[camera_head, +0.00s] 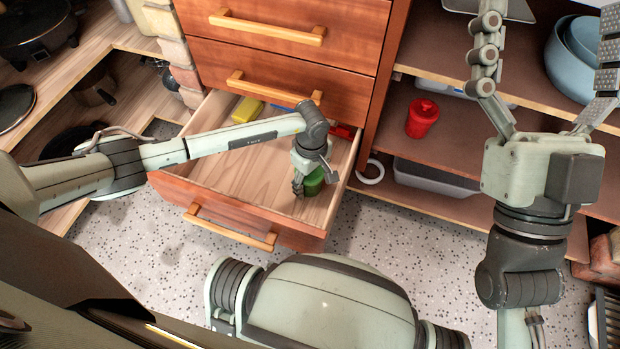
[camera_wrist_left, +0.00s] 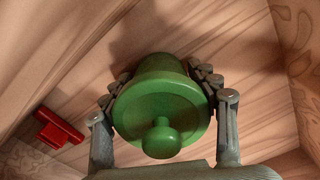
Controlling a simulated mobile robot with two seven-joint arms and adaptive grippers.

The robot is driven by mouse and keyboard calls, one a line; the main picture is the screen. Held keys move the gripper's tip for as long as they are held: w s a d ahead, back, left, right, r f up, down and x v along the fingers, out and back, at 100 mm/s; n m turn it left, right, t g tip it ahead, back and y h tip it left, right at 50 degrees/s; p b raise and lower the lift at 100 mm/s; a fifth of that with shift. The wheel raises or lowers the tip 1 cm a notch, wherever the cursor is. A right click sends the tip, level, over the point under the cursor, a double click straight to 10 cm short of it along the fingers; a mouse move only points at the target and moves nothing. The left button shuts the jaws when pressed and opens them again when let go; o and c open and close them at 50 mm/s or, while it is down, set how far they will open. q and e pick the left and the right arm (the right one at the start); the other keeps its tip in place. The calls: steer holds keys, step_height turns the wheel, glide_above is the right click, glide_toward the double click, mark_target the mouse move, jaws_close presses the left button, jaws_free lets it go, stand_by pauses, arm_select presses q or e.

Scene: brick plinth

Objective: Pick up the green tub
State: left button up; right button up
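The green tub (camera_head: 313,181) is at the front right inside the open drawer (camera_head: 235,207). In the left wrist view the green tub (camera_wrist_left: 160,108) shows its round lid and knob towards the camera. My left gripper (camera_head: 302,190) reaches down into the drawer at the tub. Its fingers lie against both sides of the tub in the wrist view, closed around it. Whether the tub's bottom touches the drawer floor I cannot tell. My right gripper (camera_head: 548,30) is raised at the right with its fingers spread wide and nothing between them.
A yellow block (camera_head: 247,109) lies at the drawer's back, and a red thing shows in the left wrist view (camera_wrist_left: 58,130). Drawer walls are close to my left gripper. Shelves at right hold a red tub (camera_head: 422,118), blue bowls (camera_head: 572,62) and a grey bin (camera_head: 435,178).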

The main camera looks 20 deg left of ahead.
arm_select(q)
steer(key=c, duration=0.3)
